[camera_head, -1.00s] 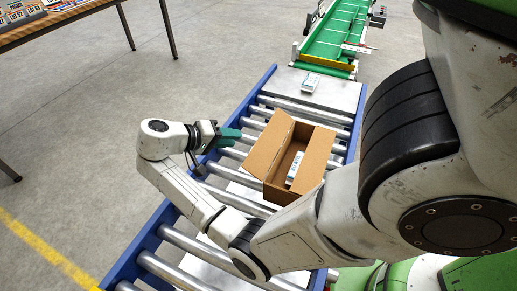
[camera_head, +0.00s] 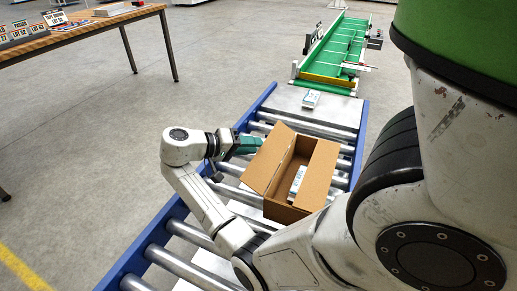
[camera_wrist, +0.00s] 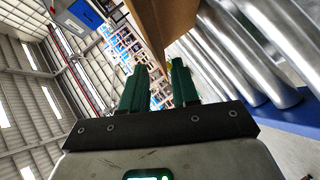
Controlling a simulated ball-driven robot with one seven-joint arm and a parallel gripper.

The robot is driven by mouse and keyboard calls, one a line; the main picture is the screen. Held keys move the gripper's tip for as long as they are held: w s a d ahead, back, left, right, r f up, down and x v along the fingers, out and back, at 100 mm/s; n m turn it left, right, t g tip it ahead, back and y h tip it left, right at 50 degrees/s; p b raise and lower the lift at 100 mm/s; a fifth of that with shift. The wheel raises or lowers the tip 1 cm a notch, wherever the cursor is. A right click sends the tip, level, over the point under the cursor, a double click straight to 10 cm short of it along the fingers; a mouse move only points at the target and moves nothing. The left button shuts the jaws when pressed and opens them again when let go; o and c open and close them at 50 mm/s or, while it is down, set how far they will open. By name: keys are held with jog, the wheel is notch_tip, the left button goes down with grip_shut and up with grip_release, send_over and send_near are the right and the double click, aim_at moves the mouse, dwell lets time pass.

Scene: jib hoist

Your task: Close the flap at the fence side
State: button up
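An open brown carton (camera_head: 291,213) sits on the roller conveyor, with a small white-and-blue packet (camera_head: 297,181) inside. Its left flap (camera_head: 266,160) stands up and leans outward; its right flap (camera_head: 322,172) is spread outward too. I cannot tell from the picture which one is at the fence side. My gripper (camera_head: 246,144) is at the far left of the carton, its green fingers close to the upper end of the left flap. In the wrist view my gripper (camera_wrist: 159,82) is open, with brown cardboard (camera_wrist: 168,22) just beyond the fingertips. Contact cannot be told.
The conveyor rollers (camera_head: 180,236) run between blue side rails (camera_head: 139,251). Another white packet (camera_head: 311,98) lies on a plate beyond the carton, before a green belt (camera_head: 329,50). A wooden table (camera_head: 105,27) stands at the upper left, across open floor.

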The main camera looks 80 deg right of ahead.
aim_at(271, 153)
jog(key=shift+x, duration=1.45)
grip_shut()
dwell(0.4)
